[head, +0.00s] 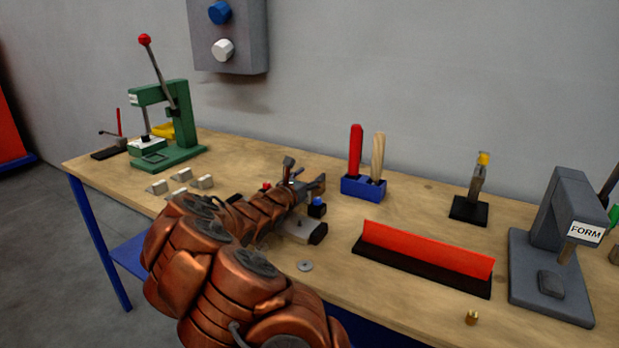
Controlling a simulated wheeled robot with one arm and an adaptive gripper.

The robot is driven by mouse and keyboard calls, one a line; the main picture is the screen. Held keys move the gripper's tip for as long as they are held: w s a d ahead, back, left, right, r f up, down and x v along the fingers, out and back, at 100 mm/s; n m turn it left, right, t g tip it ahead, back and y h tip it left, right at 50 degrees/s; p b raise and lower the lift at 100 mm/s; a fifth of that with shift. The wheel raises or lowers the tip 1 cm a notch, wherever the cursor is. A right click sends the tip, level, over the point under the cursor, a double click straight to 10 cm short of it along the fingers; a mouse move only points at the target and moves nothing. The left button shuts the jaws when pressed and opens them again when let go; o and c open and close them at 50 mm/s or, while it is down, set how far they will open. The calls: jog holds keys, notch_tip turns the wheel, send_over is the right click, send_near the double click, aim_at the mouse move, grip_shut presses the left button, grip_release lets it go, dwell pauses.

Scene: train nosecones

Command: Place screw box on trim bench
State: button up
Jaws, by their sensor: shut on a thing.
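The trim bench (235,150) is a long wooden-topped table with blue legs against the grey wall. My copper-coloured arm reaches over its front edge from below. My gripper (303,177) is above the middle of the bench, pointing away from me. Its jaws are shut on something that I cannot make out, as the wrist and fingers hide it. I cannot pick out a screw box for certain. A small yellow thing (163,130) shows partly behind the green press (180,115).
A blue holder (363,188) with red and wooden handles stands behind and right of my gripper. A red-and-black rail (425,250), a black stand (469,208) and a grey FORM press (550,240) are on the right. Small metal blocks (181,175) lie left. A washer (305,266) lies near the front.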

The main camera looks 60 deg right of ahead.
jog(key=shift+f, duration=0.1)
jog(key=o, duration=1.6)
jog(key=shift+c, duration=0.2)
jog(key=shift+r, duration=0.2)
jog(key=shift+w+a+f, duration=0.1)
jog(key=shift+a, duration=0.55)
jog(key=shift+s+a+b, duration=0.2)
jog(key=shift+a, duration=2.5)
jog(key=shift+s+a+b, duration=0.15)
jog(key=shift+a, duration=2.5)
